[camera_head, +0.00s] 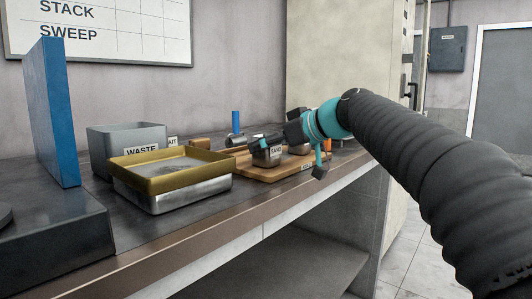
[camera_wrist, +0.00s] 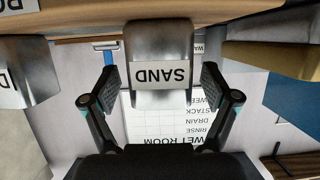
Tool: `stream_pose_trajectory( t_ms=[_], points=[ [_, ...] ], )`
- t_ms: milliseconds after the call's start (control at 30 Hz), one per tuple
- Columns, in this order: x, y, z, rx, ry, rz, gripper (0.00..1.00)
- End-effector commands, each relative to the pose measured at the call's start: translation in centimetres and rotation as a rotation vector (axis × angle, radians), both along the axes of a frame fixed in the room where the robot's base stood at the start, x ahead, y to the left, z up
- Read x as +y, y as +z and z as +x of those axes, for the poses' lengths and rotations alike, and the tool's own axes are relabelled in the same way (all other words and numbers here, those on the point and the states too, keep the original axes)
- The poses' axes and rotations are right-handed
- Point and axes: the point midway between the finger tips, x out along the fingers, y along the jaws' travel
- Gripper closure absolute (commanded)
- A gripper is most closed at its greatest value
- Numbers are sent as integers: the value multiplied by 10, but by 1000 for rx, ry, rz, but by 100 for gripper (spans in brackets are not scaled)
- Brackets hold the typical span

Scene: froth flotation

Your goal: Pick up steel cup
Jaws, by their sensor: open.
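A steel cup labelled SAND (camera_head: 266,158) stands upright on the wooden board (camera_head: 245,170) in the head view. In the wrist view, which is upside down, the SAND cup (camera_wrist: 160,35) is centred, its label facing me. My gripper (camera_wrist: 160,80) is open, with one finger on each side of the cup's lower picture half; a gap shows on both sides. In the head view my gripper (camera_head: 288,156) is beside the cup and partly hides it. A second steel cup (camera_wrist: 22,72) with a partly cut-off label is at the left of the wrist view.
A brass-rimmed sieve pan (camera_head: 170,168) and a grey WASTE bin (camera_head: 125,138) stand left of the board. A blue upright panel (camera_head: 58,110) is farther left. A blue cylinder (camera_head: 236,121) stands behind. The bench's front edge (camera_head: 240,222) runs close below the board.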

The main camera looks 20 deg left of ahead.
Motion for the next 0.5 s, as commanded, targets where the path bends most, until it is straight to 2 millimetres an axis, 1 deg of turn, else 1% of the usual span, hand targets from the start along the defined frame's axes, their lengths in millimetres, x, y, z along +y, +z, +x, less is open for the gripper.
stream_pose_trajectory(
  t_ms=[33, 200, 433, 467, 500],
  points=[
    [9, -1, 2, 1, 4, -1, 14],
    [26, -9, 8, 0, 1, -1, 14],
    [27, -10, 10, -2, -1, -1, 14],
    [27, -10, 10, -2, -1, -1, 19],
    [27, -10, 10, -1, -1, 0, 29]
  ],
)
